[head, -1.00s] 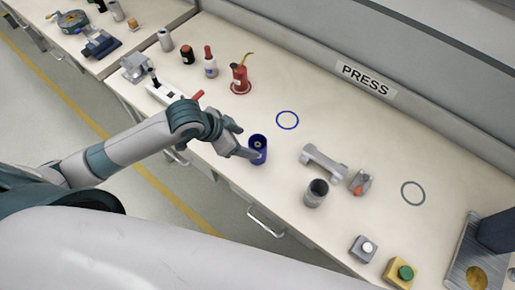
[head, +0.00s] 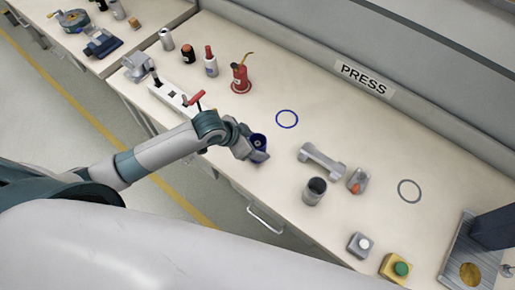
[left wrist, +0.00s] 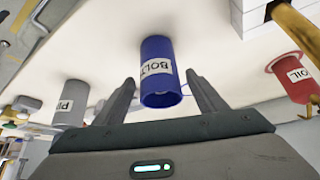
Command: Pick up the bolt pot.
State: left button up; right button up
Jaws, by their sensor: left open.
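The bolt pot is a blue cylinder (head: 259,143) standing near the bench's front edge in the head view, partly hidden by my left gripper. In the left wrist view the blue pot (left wrist: 158,72) carries a white BOLT label and appears just beyond and between the fingertips. My left gripper (head: 254,152) is open, with one finger on each side of the pot in the left wrist view (left wrist: 161,88). I cannot tell whether the fingers touch it. My right gripper is not in view.
A blue ring (head: 287,119) is marked on the bench behind the pot. A grey pot (head: 314,191), a grey handle-like bracket (head: 322,161) and a red oil can (head: 241,78) stand nearby. A white block with a red lever (head: 176,96) lies left of my arm.

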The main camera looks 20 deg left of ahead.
pick_arm(q)
jog(key=shift+w+d+f+p, duration=0.25)
jog(key=shift+d+f+p, duration=0.05)
jog(key=shift+p, duration=0.15)
jog(key=p+x, duration=0.1)
jog(key=x, duration=0.1)
jog(key=shift+w+d+f, duration=0.1)
jog(key=shift+w+f, duration=0.05)
jog(key=shift+f, duration=0.1)
jog(key=shift+w+d+f+p, duration=0.1)
jog(key=shift+f+p, duration=0.05)
jog(key=shift+f, duration=0.2)
jog(key=shift+w+d+f+p, duration=0.15)
jog(key=shift+f, duration=0.15)
jog(key=c, duration=1.1)
